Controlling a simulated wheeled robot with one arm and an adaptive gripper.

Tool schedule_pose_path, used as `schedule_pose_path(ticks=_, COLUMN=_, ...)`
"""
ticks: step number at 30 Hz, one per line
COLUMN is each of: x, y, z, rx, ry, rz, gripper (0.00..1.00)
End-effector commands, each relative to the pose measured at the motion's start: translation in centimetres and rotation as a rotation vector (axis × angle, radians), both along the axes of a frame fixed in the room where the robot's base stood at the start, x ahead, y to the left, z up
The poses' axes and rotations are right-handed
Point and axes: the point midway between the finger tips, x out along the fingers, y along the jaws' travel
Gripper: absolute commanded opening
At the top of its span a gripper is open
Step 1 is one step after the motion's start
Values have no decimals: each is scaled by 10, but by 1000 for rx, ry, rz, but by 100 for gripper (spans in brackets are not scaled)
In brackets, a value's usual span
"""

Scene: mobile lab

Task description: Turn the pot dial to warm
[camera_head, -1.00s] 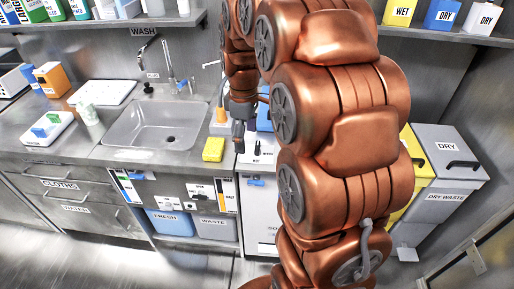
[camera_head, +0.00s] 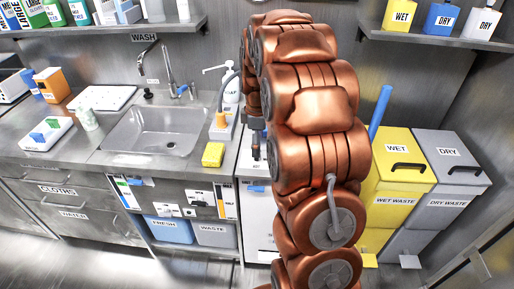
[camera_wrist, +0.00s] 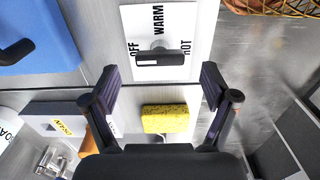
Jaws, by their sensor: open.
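The pot dial (camera_wrist: 160,58) shows in the wrist view, a dark bar-shaped knob on a white plate (camera_wrist: 188,18) marked OFF, WARM and HOT. The bar lies roughly across the picture below WARM; I cannot tell its exact setting. My gripper (camera_wrist: 160,84) is open and empty, its two fingertips spread to either side, just short of the knob in the picture. A blue body with a black handle (camera_wrist: 42,32), possibly the pot, is at left. In the head view, my gripper (camera_head: 256,153) points down over the counter; the dial cannot be made out there.
A yellow sponge (camera_head: 213,154) lies on the counter left of my gripper, also in the wrist view (camera_wrist: 166,118). The sink (camera_head: 160,133) is further left. A white soap dispenser (camera_head: 231,88) stands behind. Yellow (camera_head: 385,190) and grey (camera_head: 445,190) waste bins stand right.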

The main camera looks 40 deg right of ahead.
Motion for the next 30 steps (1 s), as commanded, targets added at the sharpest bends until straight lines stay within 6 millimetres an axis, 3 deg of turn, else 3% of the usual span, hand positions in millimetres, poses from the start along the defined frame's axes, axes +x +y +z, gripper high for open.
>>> schedule_pose_path(ticks=6, x=0, y=1, z=-24, rx=2, ry=2, rz=-1, gripper=85)
schedule_pose_path(ticks=14, x=0, y=0, z=-26, rx=1, ry=-1, rz=-1, gripper=85)
schedule_pose_path(ticks=30, x=0, y=0, z=-26, rx=0, ry=0, rz=-1, gripper=31)
